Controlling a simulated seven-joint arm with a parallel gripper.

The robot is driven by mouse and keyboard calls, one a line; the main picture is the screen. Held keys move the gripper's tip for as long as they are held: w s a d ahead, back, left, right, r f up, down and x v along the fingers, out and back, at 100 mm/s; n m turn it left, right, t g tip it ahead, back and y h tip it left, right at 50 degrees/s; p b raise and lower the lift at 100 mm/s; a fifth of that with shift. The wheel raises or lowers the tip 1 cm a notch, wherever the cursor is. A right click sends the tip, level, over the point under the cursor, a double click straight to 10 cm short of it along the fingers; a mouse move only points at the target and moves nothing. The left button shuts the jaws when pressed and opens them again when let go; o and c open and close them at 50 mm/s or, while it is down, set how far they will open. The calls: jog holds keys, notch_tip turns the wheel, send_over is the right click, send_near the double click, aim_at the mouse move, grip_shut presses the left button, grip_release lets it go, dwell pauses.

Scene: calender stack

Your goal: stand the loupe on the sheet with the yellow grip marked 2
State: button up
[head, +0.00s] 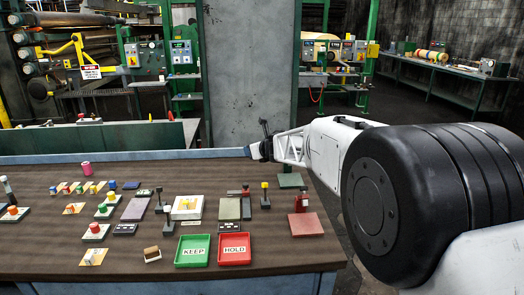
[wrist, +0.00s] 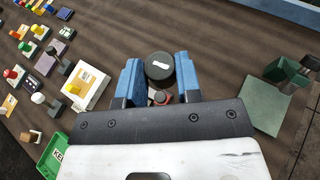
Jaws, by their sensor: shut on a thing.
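My gripper (head: 261,150) is up near the table's back edge in the head view. In the wrist view its blue fingers (wrist: 156,82) are shut on a dark round thing, seemingly the loupe (wrist: 159,66), with a white mark on top. Its lower part is hidden. Small sheets with coloured grips lie at left; one has a yellow grip (head: 111,197), and a yellow grip also shows in the wrist view (wrist: 37,31). The numbers are too small to read. A thicker white pad (head: 187,208) with a yellow part lies nearer the middle.
A green KEEP tray (head: 193,264) and a red HOLD tray (head: 235,262) are at the front. A dark post with a yellow top (head: 265,187) and a red block on a plate (head: 303,223) stand at right. A pink cylinder (head: 86,169) stands at the back left. The back strip is mostly clear.

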jog(key=a+f+n+g+y, duration=0.2)
jog(key=a+n+g+y, duration=0.35)
jog(key=a, duration=0.55)
jog(key=n+g+h, duration=0.1)
jog(key=n+g, duration=1.1)
jog(key=g, duration=0.1)
send_over(192, 200)
jog(key=shift+t, duration=0.25)
jog(key=shift+d+f, duration=0.1)
jog(key=shift+f, duration=2.55)
jog(key=shift+f, duration=0.15)
jog(key=shift+f, duration=3.25)
jog(key=shift+f, duration=0.6)
jog(key=o, duration=1)
jog(key=shift+r, duration=0.1)
